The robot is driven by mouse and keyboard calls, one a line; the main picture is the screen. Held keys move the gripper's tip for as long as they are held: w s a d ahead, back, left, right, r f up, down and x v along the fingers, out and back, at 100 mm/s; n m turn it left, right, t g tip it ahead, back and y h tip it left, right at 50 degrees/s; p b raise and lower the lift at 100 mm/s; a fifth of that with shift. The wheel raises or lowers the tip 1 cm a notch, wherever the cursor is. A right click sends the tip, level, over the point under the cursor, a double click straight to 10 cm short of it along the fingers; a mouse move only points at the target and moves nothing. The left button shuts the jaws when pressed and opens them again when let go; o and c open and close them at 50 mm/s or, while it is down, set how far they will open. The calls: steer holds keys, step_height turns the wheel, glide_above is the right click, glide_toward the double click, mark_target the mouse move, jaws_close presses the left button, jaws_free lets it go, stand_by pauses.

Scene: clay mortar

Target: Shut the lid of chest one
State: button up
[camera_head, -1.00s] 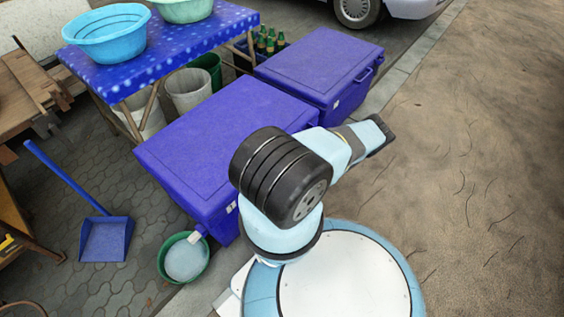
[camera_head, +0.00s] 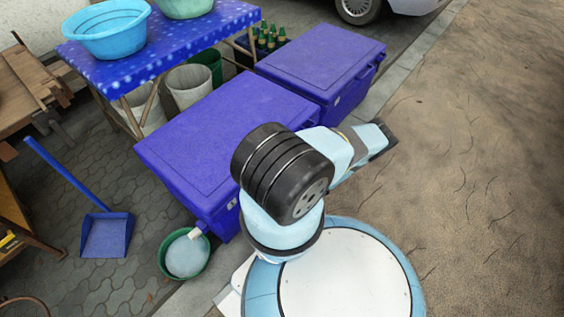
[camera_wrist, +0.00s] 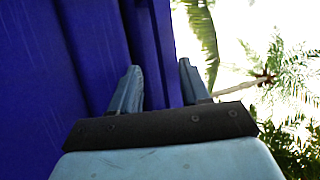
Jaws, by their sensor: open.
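Two blue-purple chests stand in a row in the head view: a near chest (camera_head: 215,140) and a far chest (camera_head: 322,62). I cannot tell which is chest one. Both lids look down from above; a small gap along a front edge could not be seen. My arm covers the near chest's right front corner. In the wrist view my gripper (camera_wrist: 160,86) is open and empty, with its two fingers apart. A blue chest surface (camera_wrist: 40,80) with long ridges fills the left side, close to the fingers; contact cannot be told. The fingertips are hidden in the head view.
A table with a blue cloth (camera_head: 175,40) stands behind the near chest, with basins on it and buckets below. A green basin (camera_head: 185,255) and a blue dustpan (camera_head: 106,236) lie at left. Open sandy ground (camera_head: 480,170) is clear at right.

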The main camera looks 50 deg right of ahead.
steer(key=shift+v, duration=1.95)
